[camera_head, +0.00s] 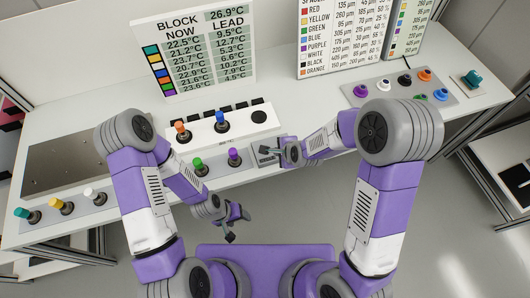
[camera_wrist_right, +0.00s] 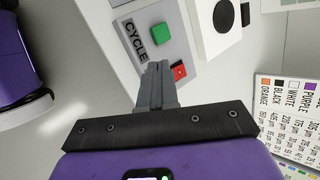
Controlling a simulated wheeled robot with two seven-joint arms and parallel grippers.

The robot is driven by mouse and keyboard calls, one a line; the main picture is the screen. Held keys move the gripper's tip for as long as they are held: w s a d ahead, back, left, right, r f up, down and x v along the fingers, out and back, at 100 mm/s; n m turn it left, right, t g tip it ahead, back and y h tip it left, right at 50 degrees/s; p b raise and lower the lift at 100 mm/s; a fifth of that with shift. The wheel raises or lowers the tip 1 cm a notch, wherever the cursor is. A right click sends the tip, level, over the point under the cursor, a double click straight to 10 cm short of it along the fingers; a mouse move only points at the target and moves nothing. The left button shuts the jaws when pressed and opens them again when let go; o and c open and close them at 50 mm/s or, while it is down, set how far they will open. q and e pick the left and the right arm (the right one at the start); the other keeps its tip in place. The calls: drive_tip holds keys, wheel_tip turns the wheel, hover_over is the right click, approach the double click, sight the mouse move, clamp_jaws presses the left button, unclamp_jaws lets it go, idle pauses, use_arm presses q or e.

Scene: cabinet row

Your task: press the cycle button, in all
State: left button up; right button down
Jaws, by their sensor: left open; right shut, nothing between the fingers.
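The cycle button is a green square button (camera_wrist_right: 161,33) on a light grey panel beside a CYCLE label (camera_wrist_right: 133,42) in the right wrist view. My right gripper (camera_wrist_right: 157,75) is shut and empty, its tips over the panel's lower edge near a small red part (camera_wrist_right: 179,71), apart from the green button in the picture. I cannot tell whether the tips touch the panel. In the head view my right gripper (camera_head: 270,153) is at the small grey panel at the bench's front edge, and the button is not clear there. My left gripper (camera_head: 238,226) is open and empty in front of the bench.
A white block (camera_head: 208,133) holds orange (camera_head: 180,127) and blue (camera_head: 222,118) knobbed pieces and has a dark round spot (camera_head: 259,117). Green (camera_head: 198,164) and purple (camera_head: 234,154) pieces stand before it. A reading board (camera_head: 196,50) stands behind. More coloured pieces are at both sides.

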drive_tip(key=w+a+r+m+t, duration=0.1)
drive_tip(key=a+r+m, duration=0.1)
drive_tip(key=r, duration=0.1)
drive_tip(key=w+a+r+m+t+y+b, duration=0.1)
drive_tip(key=w+a+r+m, duration=0.1)
drive_tip(key=r+m, duration=0.1)
drive_tip(key=shift+w+a+r, duration=0.2)
drive_tip(key=shift+w+r, duration=0.05)
drive_tip(key=shift+r, duration=0.3)
drive_tip(key=shift+f+b, duration=0.15)
drive_tip(key=shift+b, duration=0.2)
wheel_tip(320, 180, down, 8)
drive_tip(key=b, duration=0.6)
drive_tip(key=shift+f+b, duration=0.3)
drive_tip(key=shift+b, duration=0.2)
drive_tip(key=shift+f, duration=0.1)
idle(0.7)
drive_tip(key=shift+f+b, duration=0.35)
drive_tip(key=shift+b, duration=0.2)
